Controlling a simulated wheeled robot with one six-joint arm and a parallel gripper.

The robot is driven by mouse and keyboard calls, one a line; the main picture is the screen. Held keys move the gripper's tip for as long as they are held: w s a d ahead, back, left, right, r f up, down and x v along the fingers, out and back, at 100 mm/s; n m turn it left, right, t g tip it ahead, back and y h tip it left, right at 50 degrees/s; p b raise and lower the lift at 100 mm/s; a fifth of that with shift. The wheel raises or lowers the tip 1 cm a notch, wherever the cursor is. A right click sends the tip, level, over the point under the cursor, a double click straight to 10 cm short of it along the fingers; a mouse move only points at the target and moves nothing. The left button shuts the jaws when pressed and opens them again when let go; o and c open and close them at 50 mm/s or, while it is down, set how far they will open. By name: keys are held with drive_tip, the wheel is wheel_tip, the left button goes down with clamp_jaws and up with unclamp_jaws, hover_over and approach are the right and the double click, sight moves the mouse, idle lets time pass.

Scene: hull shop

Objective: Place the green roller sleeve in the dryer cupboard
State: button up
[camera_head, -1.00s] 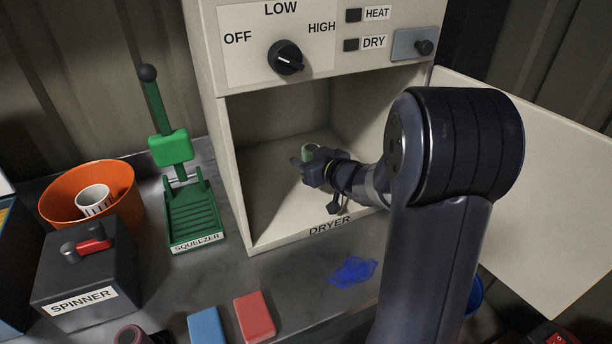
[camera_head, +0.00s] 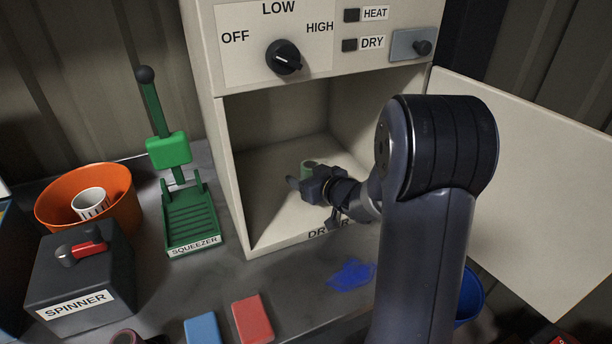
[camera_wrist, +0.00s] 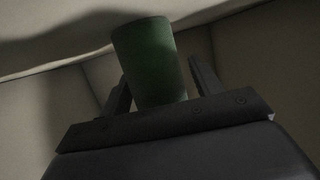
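The green roller sleeve (camera_head: 307,166) is upright inside the dryer cupboard (camera_head: 262,238), in the lower middle of its opening. In the wrist view the sleeve (camera_wrist: 148,62) stands between the two fingers of my gripper (camera_wrist: 158,88). I cannot tell whether its lower end touches the cupboard floor. The cupboard's door (camera_head: 530,190) is wide open to the right. My arm hides part of the opening and of the DRYER label.
A green squeezer (camera_head: 190,220) stands left of the cupboard. An orange bucket (camera_head: 124,212) holding a white cup-like basket (camera_head: 90,203) and a dark spinner (camera_head: 75,275) are further left. Blue (camera_head: 201,330) and red (camera_head: 253,318) blocks lie in front, near a blue stain (camera_head: 352,275). The cupboard walls are close around my gripper.

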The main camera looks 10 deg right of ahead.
drive_tip(key=shift+r, duration=0.2)
drive_tip(key=v, duration=1.2)
drive_tip(key=shift+d+p, duration=0.1)
drive_tip(key=shift+p, duration=0.3)
drive_tip(key=shift+c, duration=0.4)
